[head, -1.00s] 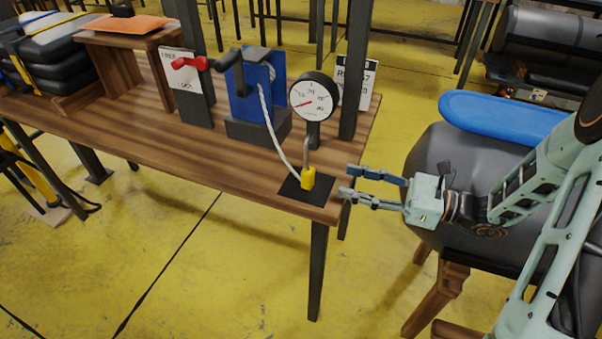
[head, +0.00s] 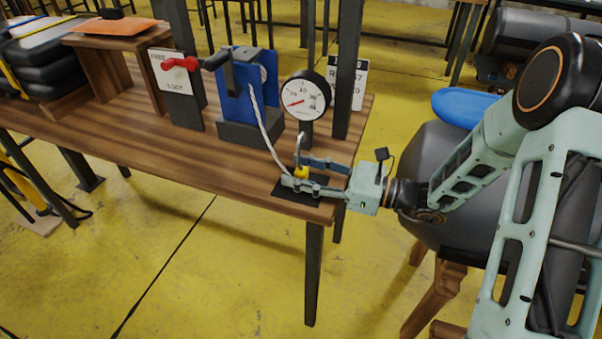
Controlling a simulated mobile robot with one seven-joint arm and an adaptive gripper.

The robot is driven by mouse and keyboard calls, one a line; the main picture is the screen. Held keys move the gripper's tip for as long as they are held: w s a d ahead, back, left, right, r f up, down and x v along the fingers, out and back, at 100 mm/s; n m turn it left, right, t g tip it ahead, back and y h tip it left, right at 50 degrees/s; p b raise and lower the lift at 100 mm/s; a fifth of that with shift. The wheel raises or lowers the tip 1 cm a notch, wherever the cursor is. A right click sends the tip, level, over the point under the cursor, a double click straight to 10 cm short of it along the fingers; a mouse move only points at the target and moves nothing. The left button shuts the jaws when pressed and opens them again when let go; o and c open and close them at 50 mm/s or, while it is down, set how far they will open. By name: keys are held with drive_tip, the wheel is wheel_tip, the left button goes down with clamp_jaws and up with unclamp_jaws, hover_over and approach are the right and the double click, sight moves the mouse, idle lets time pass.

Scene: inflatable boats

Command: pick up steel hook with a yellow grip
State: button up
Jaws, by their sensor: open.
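The steel hook with a yellow grip (head: 301,172) stands at the front right corner of the wooden table, over a black mat (head: 284,190). Its steel part rises above the yellow grip, and a pale rope runs down toward it from the blue winch (head: 246,92). My gripper (head: 298,172) reaches in from the right with its fingers open. One finger is behind the yellow grip and the other passes in front of it, hiding its lower part. I cannot tell whether either finger touches it.
A round dial gauge (head: 304,97) stands just behind the hook, beside a dark upright post (head: 348,75). A red-handled lever (head: 181,64) is on a sign panel to the left. The wooden table (head: 190,160) is clear along its front. A dark inflatable (head: 440,165) lies at right.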

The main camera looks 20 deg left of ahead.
drive_tip(key=shift+c, duration=0.6)
clamp_jaws()
drive_tip(key=shift+r, duration=0.1)
